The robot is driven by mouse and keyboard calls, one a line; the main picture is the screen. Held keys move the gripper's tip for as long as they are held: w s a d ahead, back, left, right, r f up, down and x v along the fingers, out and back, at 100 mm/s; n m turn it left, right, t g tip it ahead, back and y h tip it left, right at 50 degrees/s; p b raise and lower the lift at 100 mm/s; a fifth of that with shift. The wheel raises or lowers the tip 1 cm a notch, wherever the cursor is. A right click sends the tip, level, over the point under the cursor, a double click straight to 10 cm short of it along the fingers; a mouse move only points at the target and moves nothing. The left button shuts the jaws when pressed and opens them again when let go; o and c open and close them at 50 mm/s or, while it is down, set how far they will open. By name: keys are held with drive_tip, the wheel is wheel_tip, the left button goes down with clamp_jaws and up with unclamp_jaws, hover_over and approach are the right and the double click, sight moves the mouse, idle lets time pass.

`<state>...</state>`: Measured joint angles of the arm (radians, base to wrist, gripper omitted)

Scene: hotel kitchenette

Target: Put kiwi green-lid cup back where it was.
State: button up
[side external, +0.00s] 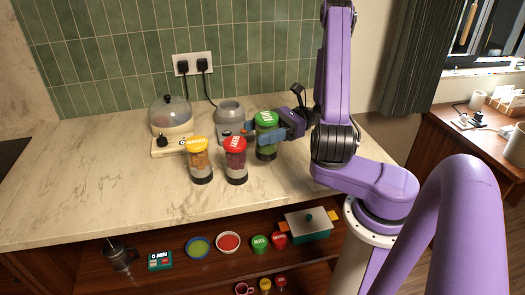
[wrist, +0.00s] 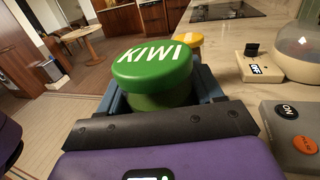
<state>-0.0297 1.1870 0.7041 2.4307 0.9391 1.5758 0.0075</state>
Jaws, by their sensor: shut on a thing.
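The kiwi green-lid cup (side external: 266,146) is a clear cup with green contents, a green lid and a dark base. It stands upright at the right end of a row of cups, at the counter's surface; I cannot tell whether its base touches. My gripper (side external: 268,135) is shut around its upper part, coming from the right. In the wrist view the green KIWI lid (wrist: 153,60) sits between the fingers (wrist: 150,95), and its lower body is hidden. A red-lid cup (side external: 235,165) stands just left of it, and a yellow-lid cup (side external: 200,163) stands further left.
A grey blender base (side external: 230,115) with buttons stands behind the cups. A domed appliance (side external: 172,118) with a switch is to its left. The counter (side external: 90,165) is clear at left and front. The shelf below holds bowls, lids and a teal-and-white box (side external: 308,226).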

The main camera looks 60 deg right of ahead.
sight(257, 148)
drive_tip(key=shift+f, duration=2.4)
drive_tip(key=shift+f, duration=0.1)
drive_tip(key=o, duration=1.4)
drive_tip(key=shift+o, duration=0.2)
drive_tip(key=shift+s+d, duration=0.2)
drive_tip(key=shift+d, duration=0.15)
drive_tip(key=v, duration=1.1)
drive_tip(key=shift+s+d, duration=0.1)
